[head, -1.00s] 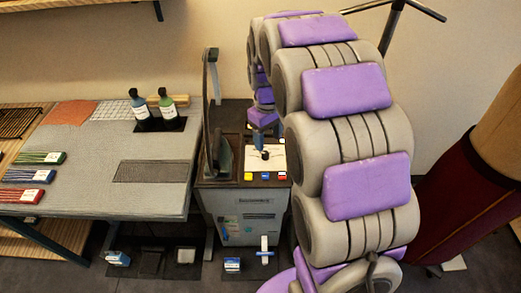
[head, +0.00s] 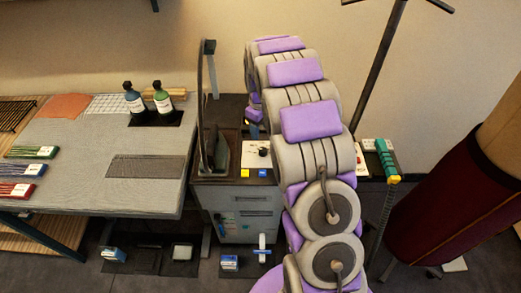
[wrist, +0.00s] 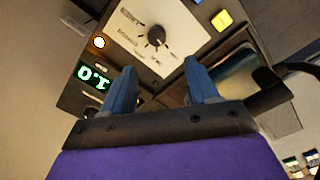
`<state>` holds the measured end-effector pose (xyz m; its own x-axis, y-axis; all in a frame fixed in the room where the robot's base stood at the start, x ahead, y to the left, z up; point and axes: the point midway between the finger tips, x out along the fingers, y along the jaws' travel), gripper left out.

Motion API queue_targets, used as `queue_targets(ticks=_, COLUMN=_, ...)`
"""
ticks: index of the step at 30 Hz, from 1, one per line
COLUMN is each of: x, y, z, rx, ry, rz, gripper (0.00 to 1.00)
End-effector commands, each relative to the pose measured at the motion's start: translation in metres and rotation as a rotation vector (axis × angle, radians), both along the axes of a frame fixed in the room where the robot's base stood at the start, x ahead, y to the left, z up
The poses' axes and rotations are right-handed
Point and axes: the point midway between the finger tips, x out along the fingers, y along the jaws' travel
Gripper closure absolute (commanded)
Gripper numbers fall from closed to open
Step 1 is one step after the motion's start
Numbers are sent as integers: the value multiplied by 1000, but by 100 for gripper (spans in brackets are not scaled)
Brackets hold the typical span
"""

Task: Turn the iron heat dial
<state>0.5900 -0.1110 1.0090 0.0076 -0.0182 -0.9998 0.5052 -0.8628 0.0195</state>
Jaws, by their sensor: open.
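The heat dial is a round black knob (wrist: 157,36) on a white marked plate (wrist: 128,22) in the wrist view. In the head view the knob (head: 263,152) and its plate (head: 252,161) sit on top of the grey cabinet (head: 246,222), just left of my arm. My gripper (wrist: 161,72) is open and empty. Its two blue fingers are apart, and the dial shows beyond their tips, between them in the picture and not touched. In the head view my arm hides the fingers. A dark iron-like shape (head: 221,150) stands left of the plate.
Two bottles (head: 134,102) stand on the grey table (head: 85,150) at left.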

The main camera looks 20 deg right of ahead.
Motion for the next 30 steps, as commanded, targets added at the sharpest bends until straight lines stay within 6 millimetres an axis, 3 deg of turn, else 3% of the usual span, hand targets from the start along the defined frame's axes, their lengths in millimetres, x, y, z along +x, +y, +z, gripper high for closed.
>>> queue_targets(ticks=3, x=-2, y=-3, z=-28, rx=4, ry=9, rz=-1, gripper=41)
queue_targets(ticks=15, x=-1, y=2, z=-97, rx=-3, ry=3, rz=-1, gripper=41)
queue_targets(ticks=21, x=-1, y=-1, z=-112, rx=0, ry=4, rz=-1, gripper=41)
queue_targets(ticks=30, x=-1, y=-2, z=-114, rx=1, ry=2, rz=-1, gripper=41)
